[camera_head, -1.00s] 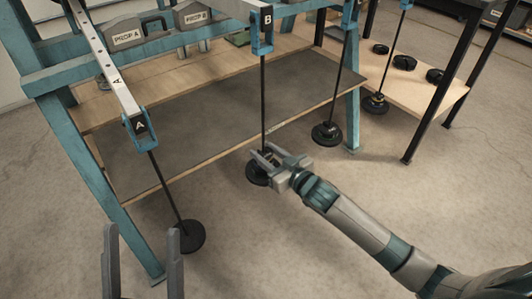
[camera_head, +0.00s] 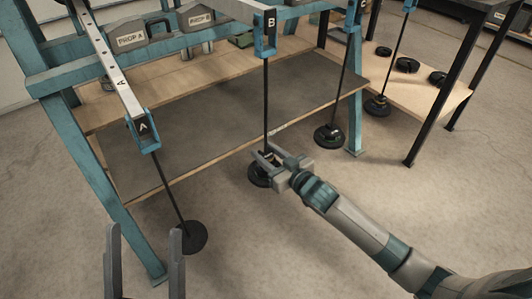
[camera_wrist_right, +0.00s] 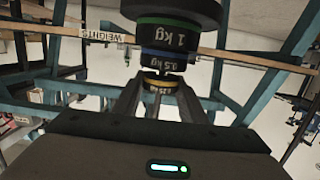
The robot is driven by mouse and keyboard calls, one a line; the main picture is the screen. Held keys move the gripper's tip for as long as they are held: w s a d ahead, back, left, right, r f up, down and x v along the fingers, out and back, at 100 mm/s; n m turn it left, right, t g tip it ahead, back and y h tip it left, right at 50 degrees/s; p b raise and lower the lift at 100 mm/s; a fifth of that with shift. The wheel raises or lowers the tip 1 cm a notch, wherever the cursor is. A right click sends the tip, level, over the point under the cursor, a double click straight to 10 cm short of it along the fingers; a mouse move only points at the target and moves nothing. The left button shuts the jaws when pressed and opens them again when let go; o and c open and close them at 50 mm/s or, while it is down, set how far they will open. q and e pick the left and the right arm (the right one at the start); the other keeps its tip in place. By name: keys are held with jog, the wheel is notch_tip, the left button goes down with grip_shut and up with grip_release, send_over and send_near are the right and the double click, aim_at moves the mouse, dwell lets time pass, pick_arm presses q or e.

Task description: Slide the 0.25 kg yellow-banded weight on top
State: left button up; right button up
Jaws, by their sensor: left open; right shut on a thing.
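My right gripper (camera_head: 264,158) is at the lower end of the rod (camera_head: 267,100) hanging under the arm marked B. In the right wrist view it is shut on a small yellow-banded weight (camera_wrist_right: 158,85), partly hidden between the fingers. Beside that weight are a blue-banded 0.5 kg weight (camera_wrist_right: 163,63) and a green-banded 1 kg weight (camera_wrist_right: 175,38), in one line. In the head view this dark stack (camera_head: 258,178) is partly hidden by the gripper. I cannot tell whether the yellow-banded weight touches the blue one. My left gripper (camera_head: 145,240) is open and empty at lower left.
Rod A (camera_head: 172,190) hangs at left with a dark disc (camera_head: 192,238). Another loaded hanger (camera_head: 328,136) hangs right of B, and one more (camera_head: 377,106) beyond. Loose dark weights (camera_head: 408,65) lie on the wooden shelf at right. A blue frame post (camera_head: 105,195) stands left.

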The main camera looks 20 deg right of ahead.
jog(key=shift+f, duration=0.4)
dwell(0.4)
jog(key=o, duration=1.1)
jog(key=shift+o, duration=0.2)
jog(key=shift+s, duration=0.15)
jog(key=shift+s+d+r+p, duration=0.1)
jog(key=shift+s+d+p, duration=0.05)
jog(key=shift+s+p, duration=0.2)
jog(key=shift+p+v, duration=2)
jog(key=shift+v, duration=1)
